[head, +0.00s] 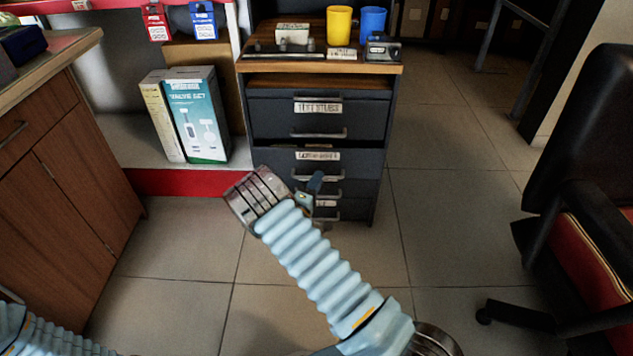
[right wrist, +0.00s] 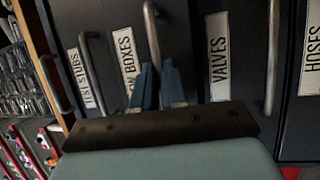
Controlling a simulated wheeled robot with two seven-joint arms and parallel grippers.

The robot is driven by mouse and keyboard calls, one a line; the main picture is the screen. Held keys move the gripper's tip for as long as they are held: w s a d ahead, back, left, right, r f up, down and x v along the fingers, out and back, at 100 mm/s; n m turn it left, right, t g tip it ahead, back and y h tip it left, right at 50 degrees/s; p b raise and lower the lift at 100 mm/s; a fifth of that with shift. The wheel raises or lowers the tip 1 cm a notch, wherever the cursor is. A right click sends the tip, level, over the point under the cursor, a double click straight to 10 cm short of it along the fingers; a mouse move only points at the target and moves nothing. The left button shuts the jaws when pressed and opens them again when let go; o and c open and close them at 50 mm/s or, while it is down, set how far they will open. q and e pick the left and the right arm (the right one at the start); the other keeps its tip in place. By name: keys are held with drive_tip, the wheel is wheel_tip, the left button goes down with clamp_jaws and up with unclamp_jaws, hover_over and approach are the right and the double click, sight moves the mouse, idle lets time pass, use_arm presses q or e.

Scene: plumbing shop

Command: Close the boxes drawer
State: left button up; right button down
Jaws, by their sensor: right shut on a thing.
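The boxes drawer (head: 270,163) is the second front down in the dark cabinet, and its label ends in "BOXES". A dark gap shows along its top edge, so it stands a little way out. Its handle (right wrist: 152,30) is a grey bar below the label in the head view. My right gripper (head: 310,191) is at this handle, and in the right wrist view the two blue fingers (right wrist: 159,88) are shut on it. The gripped part of the handle is hidden by the fingers. My left gripper is out of view; only part of my left arm shows at bottom left.
A test stubs drawer (head: 275,116) is above and a valves drawer (right wrist: 235,85) below. Yellow (head: 339,25) and blue (head: 372,24) cups stand on the cabinet top. A valve set box (head: 207,120) is to the left. An office chair (head: 595,130) is on the right. Floor before the cabinet is clear.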

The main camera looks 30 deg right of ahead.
idle(0.8)
drive_tip(key=w+d+b, duration=0.2)
drive_tip(key=w, duration=0.1)
drive_tip(key=shift+w, duration=0.3)
drive_tip(key=c, duration=1.2)
unclamp_jaws()
drive_tip(key=shift+d, duration=0.1)
drive_tip(key=p+v, duration=0.1)
drive_tip(key=v, duration=1.3)
